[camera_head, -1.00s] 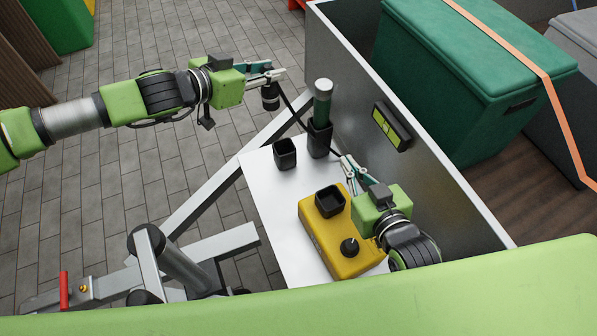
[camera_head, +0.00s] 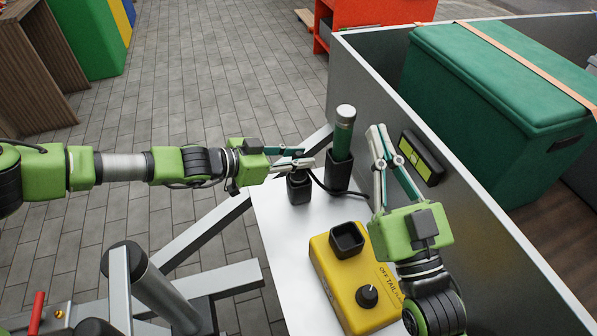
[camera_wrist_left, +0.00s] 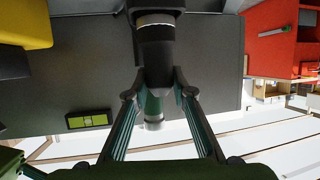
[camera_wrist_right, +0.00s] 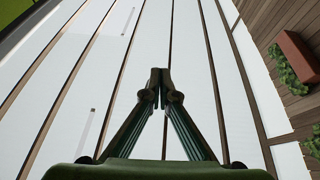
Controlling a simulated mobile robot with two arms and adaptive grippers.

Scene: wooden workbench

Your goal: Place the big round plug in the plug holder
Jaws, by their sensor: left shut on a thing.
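My left gripper (camera_head: 307,158) is shut on the big round plug (camera_head: 299,177), a black cylinder with a cable. It holds the plug upright at the mouth of a small black square holder (camera_head: 300,194) on the white surface. I cannot tell how deep the plug sits in it. In the left wrist view the plug (camera_wrist_left: 156,50) is between the fingers and shows a pale ring. My right gripper (camera_head: 380,130) points up beside the grey wall, away from the plug. Its fingertips meet with nothing between them in the right wrist view (camera_wrist_right: 160,75).
A tall black holder (camera_head: 338,175) with a green cylinder (camera_head: 343,135) stands just right of the plug. A yellow box (camera_head: 335,279) with a black square cup (camera_head: 347,239) and a knob (camera_head: 367,296) is nearer. A grey wall (camera_head: 460,215) bounds the right.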

